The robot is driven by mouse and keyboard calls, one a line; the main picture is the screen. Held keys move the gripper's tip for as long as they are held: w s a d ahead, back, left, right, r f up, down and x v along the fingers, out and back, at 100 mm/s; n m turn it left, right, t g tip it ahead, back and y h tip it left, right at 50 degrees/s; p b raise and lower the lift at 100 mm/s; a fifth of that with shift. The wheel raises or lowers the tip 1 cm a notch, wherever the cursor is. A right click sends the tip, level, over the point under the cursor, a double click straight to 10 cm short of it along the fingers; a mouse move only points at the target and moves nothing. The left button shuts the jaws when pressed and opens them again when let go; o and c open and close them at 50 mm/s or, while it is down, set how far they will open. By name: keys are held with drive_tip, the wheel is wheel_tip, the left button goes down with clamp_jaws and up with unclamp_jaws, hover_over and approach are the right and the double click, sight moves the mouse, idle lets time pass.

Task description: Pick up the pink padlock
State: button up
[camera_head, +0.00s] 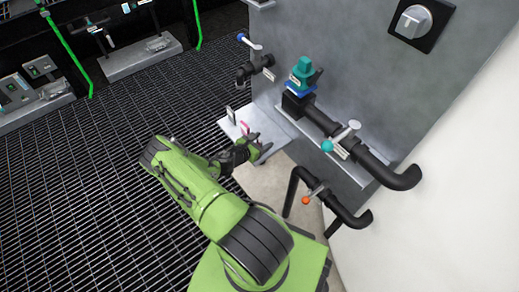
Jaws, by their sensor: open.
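A small pink object (245,127), which looks like the padlock, is at the light grey shelf (280,128) beside the wall. It is tiny in this view, so its shackle and exact pose cannot be made out. My gripper (261,143) is open, just below and to the right of the pink object in the picture, over the shelf's near edge. I see nothing between its fingers. I cannot tell whether it touches the shelf.
Black pipes with a teal-topped valve (302,69), a teal-knobbed valve (328,146) and an orange-knobbed valve (306,200) stand right of my gripper. A blue-tipped valve handle (242,38) is above the shelf. Open grating floor (130,130) lies left.

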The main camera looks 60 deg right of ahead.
drive_tip(key=shift+d+f, duration=0.15)
drive_tip(key=shift+d, duration=0.25)
drive_tip(key=c, duration=0.9)
drive_tip(key=shift+o, duration=0.2)
drive_tip(key=shift+r, duration=0.45)
clamp_jaws()
wheel_tip(320, 180, up, 27)
drive_tip(key=p, duration=0.9)
